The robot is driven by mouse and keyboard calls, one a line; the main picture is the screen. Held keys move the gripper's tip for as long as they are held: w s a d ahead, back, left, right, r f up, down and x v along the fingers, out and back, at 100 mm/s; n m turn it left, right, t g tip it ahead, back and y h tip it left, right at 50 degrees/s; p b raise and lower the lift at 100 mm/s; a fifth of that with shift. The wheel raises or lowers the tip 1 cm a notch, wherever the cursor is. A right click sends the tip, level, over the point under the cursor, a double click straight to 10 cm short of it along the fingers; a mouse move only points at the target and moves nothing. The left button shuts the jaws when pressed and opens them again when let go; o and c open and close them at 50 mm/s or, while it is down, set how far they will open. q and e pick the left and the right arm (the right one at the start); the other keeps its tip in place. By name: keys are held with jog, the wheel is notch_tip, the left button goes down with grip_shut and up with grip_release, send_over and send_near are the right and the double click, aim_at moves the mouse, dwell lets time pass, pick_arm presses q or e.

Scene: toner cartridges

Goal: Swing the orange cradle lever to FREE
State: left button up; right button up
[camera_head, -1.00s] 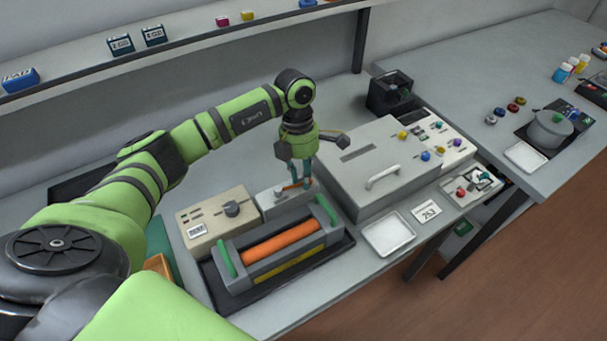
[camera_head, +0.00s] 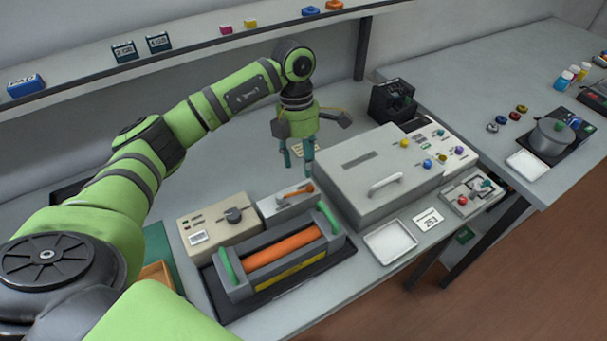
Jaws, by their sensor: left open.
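The orange lever (camera_head: 299,191) sits on top of a small light grey block (camera_head: 280,205) behind the cradle. Its handle end points to the right; I cannot read any FREE mark. The dark grey cradle (camera_head: 238,285) holds an orange roller (camera_head: 284,247) between two green handles. My left gripper (camera_head: 298,168) points down, open and empty, just behind the lever and apart from it. My right gripper is not in view.
A beige box with a dark knob (camera_head: 205,218) stands left of the lever block. A large grey box with a handle (camera_head: 350,185) stands close on the right. A white tray (camera_head: 390,243) lies in front. The bench behind the gripper is mostly clear.

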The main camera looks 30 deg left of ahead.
pick_arm(q)
jog(key=r, duration=0.3)
jog(key=a+r, duration=0.1)
jog(key=r, duration=0.1)
jog(key=shift+w, duration=0.3)
jog(key=shift+d, duration=0.1)
